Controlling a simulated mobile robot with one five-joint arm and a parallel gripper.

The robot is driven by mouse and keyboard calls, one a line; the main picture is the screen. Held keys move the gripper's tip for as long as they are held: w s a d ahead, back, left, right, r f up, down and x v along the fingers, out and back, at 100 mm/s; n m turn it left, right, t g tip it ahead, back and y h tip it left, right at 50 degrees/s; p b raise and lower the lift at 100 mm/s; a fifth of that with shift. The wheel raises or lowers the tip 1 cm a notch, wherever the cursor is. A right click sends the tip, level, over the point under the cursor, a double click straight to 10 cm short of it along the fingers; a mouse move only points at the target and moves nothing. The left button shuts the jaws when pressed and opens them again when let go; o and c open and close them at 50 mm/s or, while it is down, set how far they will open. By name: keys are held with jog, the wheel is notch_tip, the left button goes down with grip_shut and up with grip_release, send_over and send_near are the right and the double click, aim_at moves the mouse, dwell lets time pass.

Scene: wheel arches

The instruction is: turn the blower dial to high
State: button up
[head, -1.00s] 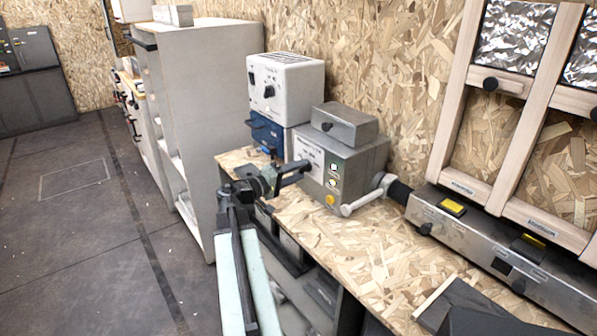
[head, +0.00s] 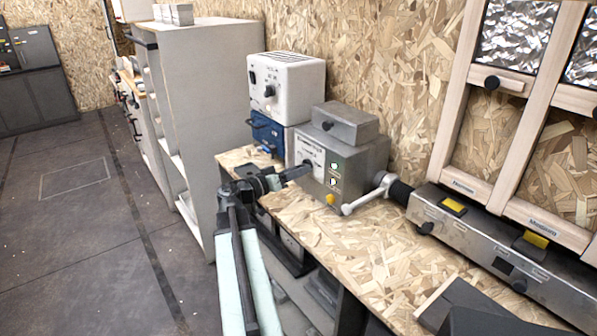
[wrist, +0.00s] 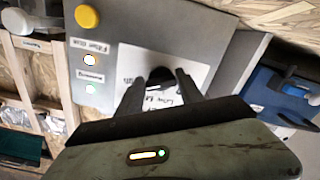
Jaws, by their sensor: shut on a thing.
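The blower box (head: 357,165) is a grey metal case on the workbench, with a white label plate on its front. In the wrist view the box front (wrist: 130,28) fills the upper middle, its plate (wrist: 190,72) showing "Low" and more partly hidden print. The dark round dial (wrist: 161,75) sits on this plate between my fingertips. My gripper (wrist: 158,88) is shut on the dial, one finger on each side. In the head view my gripper (head: 303,170) reaches the box front and covers much of the dial. The dial's exact setting cannot be read.
A yellow button (head: 331,200) and small lights sit beside the plate. A metal crank handle (head: 368,194) sticks out at the box's right. A white unit (head: 287,85) stands on a blue box (head: 266,134) behind. The bench top (head: 345,245) in front is clear.

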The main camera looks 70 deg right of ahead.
jog(key=shift+s+m, duration=0.1)
jog(key=shift+m, duration=0.4)
jog(key=o, duration=1.4)
jog(key=v, duration=0.8)
